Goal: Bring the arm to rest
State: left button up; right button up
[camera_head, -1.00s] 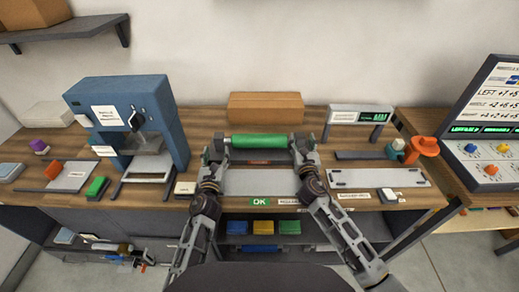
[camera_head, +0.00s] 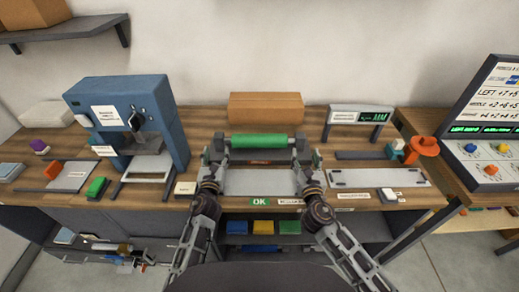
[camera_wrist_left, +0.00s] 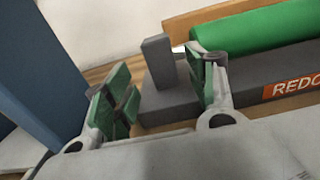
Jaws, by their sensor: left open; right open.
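A green roller (camera_head: 260,141) lies level across a dark cradle at the middle of the workbench, with a grey plate in front of it. My left gripper (camera_head: 216,157) is at the roller's left end, open and empty. In the left wrist view its green-padded fingers (camera_wrist_left: 160,95) stand apart, with a grey upright post (camera_wrist_left: 158,62) of the cradle seen beyond them. The roller (camera_wrist_left: 265,32) is there to the right of the fingers. My right gripper (camera_head: 308,162) is at the roller's right end, open, and appears apart from it.
A blue press (camera_head: 125,105) stands to the left. A cardboard box (camera_head: 265,106) is behind the roller and a small display unit (camera_head: 360,115) is to its right. An orange piece (camera_head: 425,147) sits at the bench's right end, beside a control panel (camera_head: 488,130).

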pick_arm(q)
jog(key=shift+r, duration=0.1)
pick_arm(e)
jog(key=shift+r, duration=0.1)
dwell(0.5)
pick_arm(q)
notch_tip(320, 180, up, 9)
jog(key=p, duration=0.9)
pick_arm(e)
notch_tip(320, 180, up, 9)
pick_arm(q)
jog(key=shift+r+p, duration=0.5)
jog(key=shift+p, duration=0.05)
pick_arm(e)
jog(key=shift+r, duration=0.5)
